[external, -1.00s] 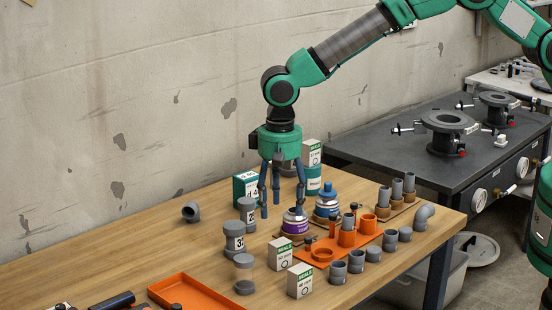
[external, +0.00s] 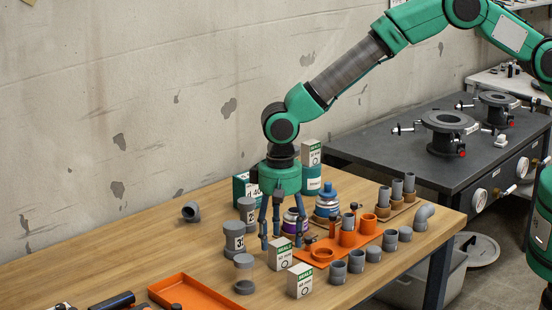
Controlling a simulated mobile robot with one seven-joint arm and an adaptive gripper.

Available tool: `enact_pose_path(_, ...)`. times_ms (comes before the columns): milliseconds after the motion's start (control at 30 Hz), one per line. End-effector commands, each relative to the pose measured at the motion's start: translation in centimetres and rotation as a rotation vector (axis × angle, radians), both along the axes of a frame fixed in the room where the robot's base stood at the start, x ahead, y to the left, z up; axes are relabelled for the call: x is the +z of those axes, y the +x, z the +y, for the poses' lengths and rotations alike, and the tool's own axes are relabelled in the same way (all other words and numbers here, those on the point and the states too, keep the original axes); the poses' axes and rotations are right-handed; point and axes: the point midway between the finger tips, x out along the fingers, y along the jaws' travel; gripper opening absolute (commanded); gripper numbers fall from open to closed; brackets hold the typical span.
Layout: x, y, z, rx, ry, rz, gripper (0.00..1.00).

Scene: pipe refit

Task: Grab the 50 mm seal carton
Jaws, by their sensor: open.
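Three white seal cartons with green tops show in the external view. One carton (external: 281,257) stands on the table just in front of my gripper. A second carton (external: 300,285) stands nearer the front and to the right. A third carton (external: 311,150) sits on top of a teal container at the back. Their size print is too small to tell which is 50 mm. My gripper (external: 280,241) points down with its fingers spread and empty. Its fingertips are low, by the back of the first carton; I cannot tell whether they touch it.
An orange tray (external: 190,291) lies at the front left. Grey capped jars (external: 235,240) stand left of my gripper. A purple-labelled tin (external: 298,222) and a blue-topped container (external: 328,202) stand close on its right. An orange fitting board (external: 372,240) and grey couplings lie further right.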

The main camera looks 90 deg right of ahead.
Motion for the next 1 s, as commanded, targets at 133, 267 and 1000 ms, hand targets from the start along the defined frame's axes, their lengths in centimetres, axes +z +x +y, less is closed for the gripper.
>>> enact_pose_path(133, 0.0, 0.0, 0.0, 0.000, 0.000, 0.000, 0.61)
enact_pose_path(267, -0.3, 0.0, 0.0, 0.000, -0.001, 0.001, 0.61)
enact_pose_path(1000, -5.2, -0.1, -0.1, 0.000, 0.000, 0.000, 0.61)
